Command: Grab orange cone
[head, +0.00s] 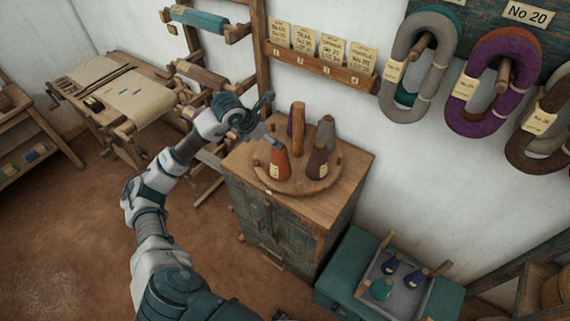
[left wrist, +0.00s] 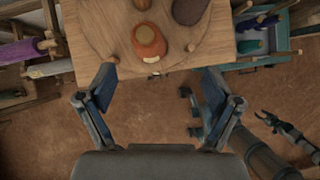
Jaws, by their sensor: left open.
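The orange cone (head: 279,163) stands upright with a pale label at the front left of a round wooden tray (head: 297,188) on the cabinet. In the left wrist view the orange cone (left wrist: 148,40) lies beyond the fingers, slightly left of centre. My left gripper (head: 264,119) is open and empty, at the cabinet's left edge, beside and above the cone, not touching it. Its two fingers are spread wide in the left wrist view (left wrist: 160,82). My right gripper (left wrist: 265,118) appears small at the right of that view; its jaw state is unclear.
A brown cone (head: 318,161), a grey cone (head: 326,131) and a partly hidden purple one surround a wooden post (head: 298,116) on the tray. A teal bench (head: 343,267) with a grey bin stands lower right. Yarn skeins (head: 411,62) hang on the wall.

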